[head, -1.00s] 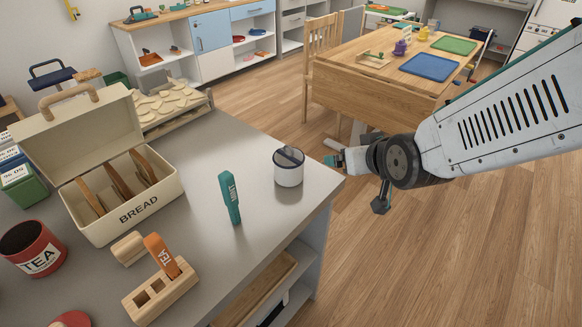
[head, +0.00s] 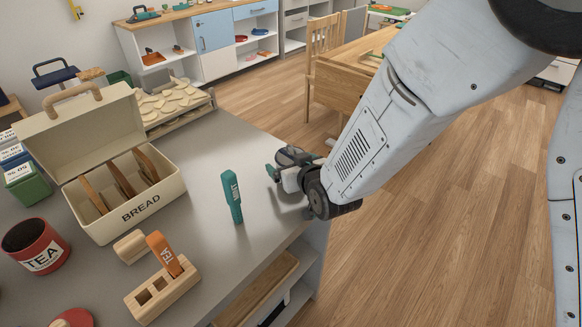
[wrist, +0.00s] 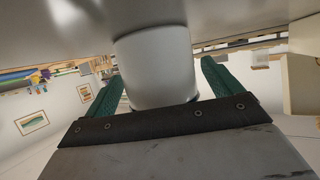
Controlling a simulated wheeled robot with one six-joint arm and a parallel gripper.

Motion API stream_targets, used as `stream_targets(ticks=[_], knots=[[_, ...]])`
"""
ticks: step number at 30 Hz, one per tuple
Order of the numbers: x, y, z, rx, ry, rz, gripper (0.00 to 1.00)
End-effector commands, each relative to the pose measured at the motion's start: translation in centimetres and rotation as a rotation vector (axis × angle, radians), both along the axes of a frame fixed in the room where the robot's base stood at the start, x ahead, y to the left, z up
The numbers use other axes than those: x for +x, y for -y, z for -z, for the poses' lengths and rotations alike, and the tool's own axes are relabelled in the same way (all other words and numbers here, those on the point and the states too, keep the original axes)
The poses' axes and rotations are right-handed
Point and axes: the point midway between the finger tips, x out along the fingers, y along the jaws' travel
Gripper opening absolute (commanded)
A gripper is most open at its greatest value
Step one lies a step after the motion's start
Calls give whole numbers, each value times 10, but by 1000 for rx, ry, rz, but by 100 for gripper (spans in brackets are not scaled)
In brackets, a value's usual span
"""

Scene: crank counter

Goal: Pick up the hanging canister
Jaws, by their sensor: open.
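The canister is a white cylinder with a dark lid and handle (head: 293,156). It stands on the grey counter near its right edge, and my gripper hides most of its body in the head view. In the wrist view its white wall (wrist: 155,65) fills the middle, between two green fingers. My gripper (head: 280,178) is at the canister, with its jaws (wrist: 160,74) open and one finger on either side. Gaps show between the wall and the fingers near the tips. I cannot tell whether either finger touches it.
A teal upright MINT piece (head: 232,196) stands just left of my gripper on the counter (head: 205,160). A wooden block (head: 160,290) with an orange TEA piece, a cream BREAD box (head: 150,210) and a red TEA tin (head: 38,250) lie further left. Open floor lies right.

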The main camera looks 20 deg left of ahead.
Motion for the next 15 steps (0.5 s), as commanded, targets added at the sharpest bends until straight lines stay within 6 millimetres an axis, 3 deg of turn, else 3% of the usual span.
stream_targets(ticks=[9, 15], knots=[[5, -5, 3, -1, 0, 0, 91], [5, -4, 3, -1, 0, 0, 40]])
